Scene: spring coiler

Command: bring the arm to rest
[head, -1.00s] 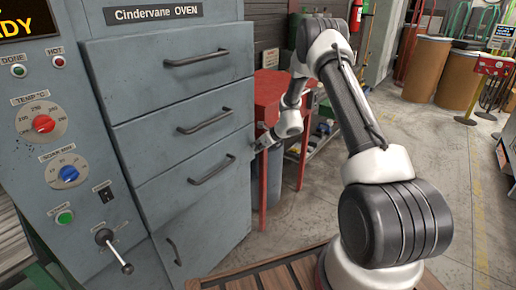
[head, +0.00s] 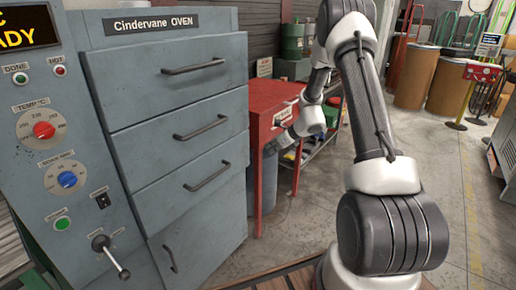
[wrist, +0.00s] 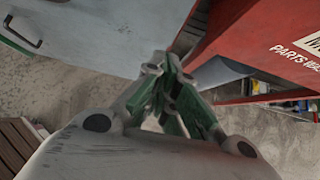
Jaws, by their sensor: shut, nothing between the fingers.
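My arm (head: 365,110) rises from its base at the lower right, bends at an elbow by the top edge and reaches back down to the left. My gripper (wrist: 165,68) is shut and empty in the wrist view, its green-padded fingers together. In the head view my gripper (head: 269,149) is small, in front of the red parts washer (head: 262,110) and just right of the oven's drawers. Whether it touches anything there is hard to tell.
The grey Cindervane oven (head: 150,75) fills the left, with closed drawers and a control panel (head: 55,130). The red washer also shows in the wrist view (wrist: 235,45). A shelf (head: 320,145) with small items stands behind my wrist. Open concrete floor lies to the right.

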